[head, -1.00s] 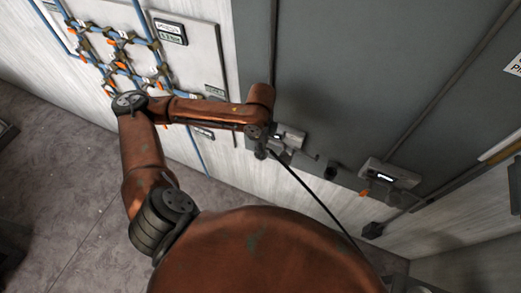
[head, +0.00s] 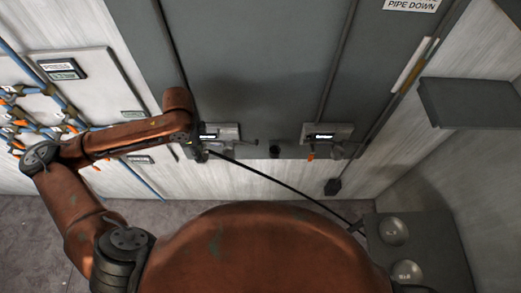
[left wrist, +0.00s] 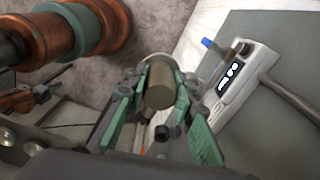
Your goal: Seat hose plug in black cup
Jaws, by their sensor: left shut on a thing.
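My left gripper (head: 203,154) is beside the left grey box on the dark panel. In the left wrist view my left gripper (left wrist: 160,88) has green-padded fingers shut on a dull brown cylinder, which looks like the hose plug (left wrist: 159,92). The black hose (head: 280,187) runs from the gripper down to the right. A small black cup-like piece (head: 275,151) sits on the panel's lower edge, right of the gripper and apart from it. A small black piece (left wrist: 162,132) also shows beyond the fingers; I cannot tell if it is the same one. My right gripper is not in view.
Two grey boxes with lit displays, left (head: 220,133) and right (head: 322,133), are on the panel. A black fitting (head: 333,187) hangs lower right. A dark table (head: 440,250) with silver domes stands at right. Blue pipes (head: 90,92) run along the left wall.

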